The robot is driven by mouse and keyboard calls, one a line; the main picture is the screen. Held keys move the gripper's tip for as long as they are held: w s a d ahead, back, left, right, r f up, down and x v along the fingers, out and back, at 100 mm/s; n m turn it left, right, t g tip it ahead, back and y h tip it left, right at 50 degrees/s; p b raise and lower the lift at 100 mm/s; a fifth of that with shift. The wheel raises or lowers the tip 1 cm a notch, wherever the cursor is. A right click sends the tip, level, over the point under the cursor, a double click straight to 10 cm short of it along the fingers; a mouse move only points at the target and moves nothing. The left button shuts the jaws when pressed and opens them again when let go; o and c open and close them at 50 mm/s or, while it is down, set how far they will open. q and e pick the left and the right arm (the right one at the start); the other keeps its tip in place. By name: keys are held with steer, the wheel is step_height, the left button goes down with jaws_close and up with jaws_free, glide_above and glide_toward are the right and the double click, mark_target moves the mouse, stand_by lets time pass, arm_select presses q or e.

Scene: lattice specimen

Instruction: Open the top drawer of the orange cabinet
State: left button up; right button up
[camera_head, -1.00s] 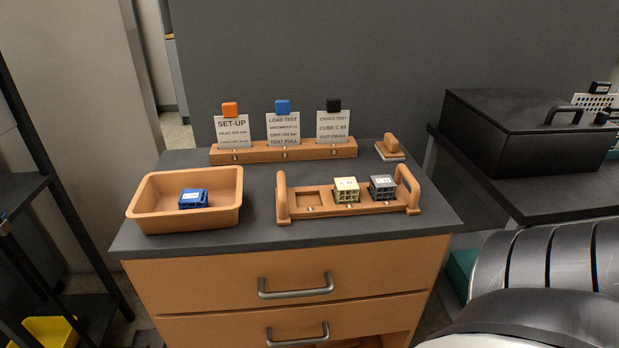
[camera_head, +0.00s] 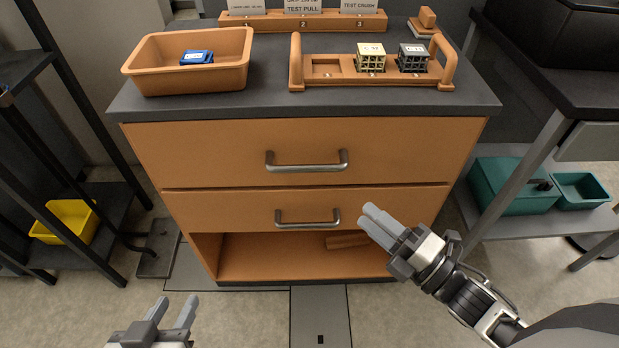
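The orange cabinet (camera_head: 150,150) stands in front of me under a dark worktop. Its top drawer (camera_head: 220,150) is closed, with its front flush. A grey bar handle (camera_head: 307,166) sits in the middle of that front. My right gripper (camera_head: 367,215) is right of and below the top handle, in front of the lower drawer, touching nothing that I can see. Its fingers look close together and hold nothing visible; the angle hides the gap. My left gripper (camera_head: 177,302) is at the bottom left, low over the floor, with its fingers apart and empty.
The lower drawer (camera_head: 225,212) is closed and has its own handle (camera_head: 307,222). An open shelf (camera_head: 270,262) lies beneath. On the worktop are an orange tray (camera_head: 190,79) and a cube rack (camera_head: 372,83). A dark rack (camera_head: 25,150) stands left, a table right.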

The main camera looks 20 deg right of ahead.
mark_target(307, 165)
steer(key=shift+n, duration=0.4)
steer(key=x, duration=1.5)
steer(key=shift+w+a+r, duration=0.15)
steer(key=shift+w+a, duration=0.05)
steer(key=shift+a, duration=0.15)
steer(key=shift+y, duration=0.3)
jaws_close()
